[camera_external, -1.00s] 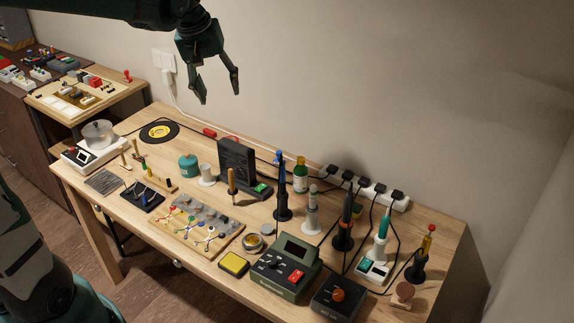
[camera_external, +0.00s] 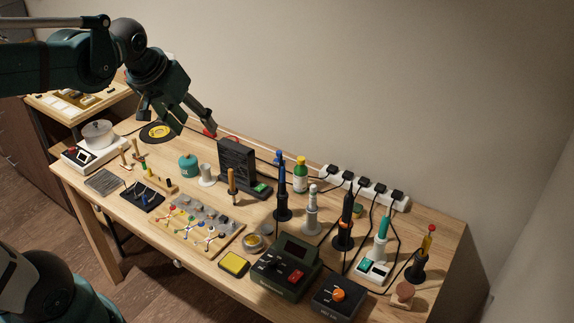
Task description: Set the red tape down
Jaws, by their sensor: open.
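My gripper (camera_external: 180,120) is open over the back left of the table, with its fingers pointing down. I see nothing held between its fingers.
The dark upright device (camera_external: 238,165) stands right of the gripper. A teal pot (camera_external: 188,165) and a white spool (camera_external: 206,175) stand in front. A white scale-like device (camera_external: 95,145) is at the left. Soldering tools, cables and a power strip (camera_external: 365,187) crowd the right side.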

